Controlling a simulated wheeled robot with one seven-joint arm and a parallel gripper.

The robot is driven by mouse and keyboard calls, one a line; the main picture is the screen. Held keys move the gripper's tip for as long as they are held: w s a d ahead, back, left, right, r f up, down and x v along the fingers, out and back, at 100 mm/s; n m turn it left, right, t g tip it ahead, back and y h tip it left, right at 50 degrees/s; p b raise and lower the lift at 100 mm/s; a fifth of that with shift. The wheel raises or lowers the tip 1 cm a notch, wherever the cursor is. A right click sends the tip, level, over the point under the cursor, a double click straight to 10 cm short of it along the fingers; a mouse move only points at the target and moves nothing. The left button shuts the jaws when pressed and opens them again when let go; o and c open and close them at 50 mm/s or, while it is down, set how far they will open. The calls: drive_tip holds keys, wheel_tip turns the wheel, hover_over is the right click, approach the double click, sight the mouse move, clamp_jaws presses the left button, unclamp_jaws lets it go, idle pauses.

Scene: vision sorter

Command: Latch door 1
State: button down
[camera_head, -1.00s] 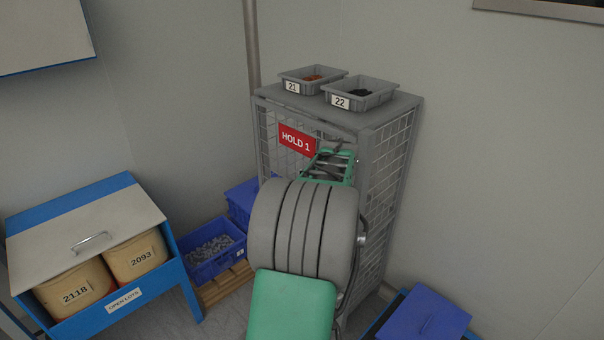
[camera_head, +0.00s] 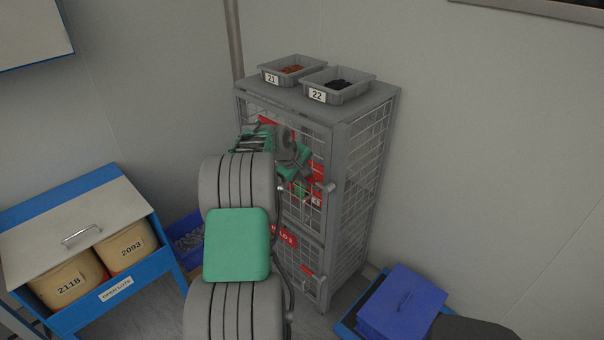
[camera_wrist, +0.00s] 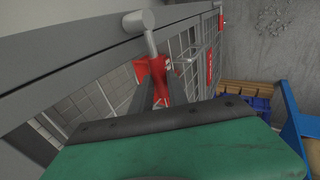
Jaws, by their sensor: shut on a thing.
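Door 1 (camera_head: 262,108) is the upper mesh door of a grey wire cage, with a red sign half hidden by my arm. In the head view it lies close to the cage frame; I cannot tell if it is fully flush. A grey latch knob (camera_head: 327,188) stands at the door's right edge. In the wrist view the grey knob and stem (camera_wrist: 139,20) lead to a red part (camera_wrist: 156,78). My gripper (camera_head: 303,187) is at the latch. In the wrist view its fingers (camera_wrist: 160,98) are shut on the red latch part. The contact is partly hidden.
Grey bins 21 (camera_head: 285,72) and 22 (camera_head: 338,87) stand on the cage top. Lower door 2 (camera_head: 302,262) is below. A blue-framed bench (camera_head: 85,215) with tan drums is at left. A blue lidded box (camera_head: 402,302) lies at lower right.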

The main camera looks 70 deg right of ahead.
drive_tip(key=shift+s+a+f, duration=0.15)
drive_tip(key=shift+s+f, duration=0.05)
drive_tip(key=shift+f, duration=0.05)
drive_tip(key=c, duration=1.6)
unclamp_jaws()
drive_tip(key=shift+s, duration=0.1)
drive_tip(key=shift+o, duration=0.2)
drive_tip(key=shift+w+r, duration=0.25)
drive_tip(key=b+v, duration=0.1)
drive_tip(key=v, duration=0.6)
drive_tip(key=shift+a+r, duration=0.15)
drive_tip(key=shift+r, duration=0.1)
drive_tip(key=shift+s, duration=0.1)
